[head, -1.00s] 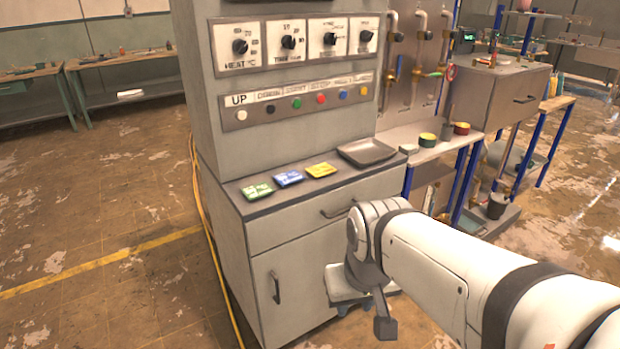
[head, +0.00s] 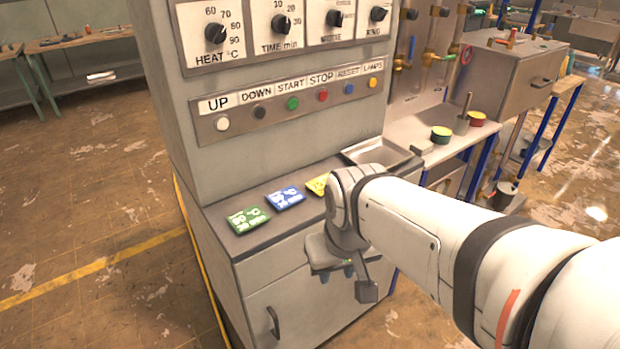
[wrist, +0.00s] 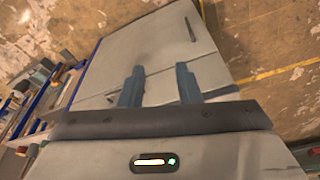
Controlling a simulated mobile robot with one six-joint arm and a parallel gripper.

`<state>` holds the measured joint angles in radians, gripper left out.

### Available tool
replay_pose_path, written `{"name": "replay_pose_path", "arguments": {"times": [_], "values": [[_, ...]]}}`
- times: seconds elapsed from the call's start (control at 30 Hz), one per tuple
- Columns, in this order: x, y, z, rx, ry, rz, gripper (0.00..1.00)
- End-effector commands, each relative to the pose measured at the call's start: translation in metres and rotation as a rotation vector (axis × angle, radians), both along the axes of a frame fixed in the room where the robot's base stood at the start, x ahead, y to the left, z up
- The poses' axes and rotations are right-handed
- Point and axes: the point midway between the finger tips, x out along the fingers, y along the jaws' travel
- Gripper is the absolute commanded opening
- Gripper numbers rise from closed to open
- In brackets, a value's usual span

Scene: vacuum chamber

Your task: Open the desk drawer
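The desk drawer (head: 272,278) is the wide grey front under the counter of the control cabinet, and it looks shut. In the head view my arm and gripper cover its right part, and its handle is hidden. My gripper (head: 337,272) is in front of the cabinet, its fingers partly hidden. In the wrist view my gripper (wrist: 158,71) is open, with two separate blue-grey fingers pointing at the cabinet front and nothing visible between them. The drawer front (wrist: 160,90) shows between the fingers. I cannot make out its handle clearly there.
The cabinet door (head: 305,315) below has its own dark handle (head: 273,322). Green, blue (head: 286,197) and yellow packets and a metal tray (head: 375,152) lie on the counter. A workbench (head: 455,140) stands at the right. Floor at the left is open.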

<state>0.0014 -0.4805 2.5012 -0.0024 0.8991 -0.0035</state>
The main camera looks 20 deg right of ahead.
Motion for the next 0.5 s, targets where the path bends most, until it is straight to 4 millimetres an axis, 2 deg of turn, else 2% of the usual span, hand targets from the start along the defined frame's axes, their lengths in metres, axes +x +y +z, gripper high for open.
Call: {"name": "replay_pose_path", "arguments": {"times": [0.17, 0.27, 0.37, 0.5], "values": [[0.0, 0.001, -0.003, 0.019, 0.015, -0.029, 0.3], [0.001, 0.01, -0.015, 0.092, 0.075, -0.141, 0.3], [0.003, 0.02, -0.035, 0.235, 0.191, -0.382, 0.3], [0.018, 0.036, -0.064, 0.501, 0.429, -0.874, 0.3]]}}
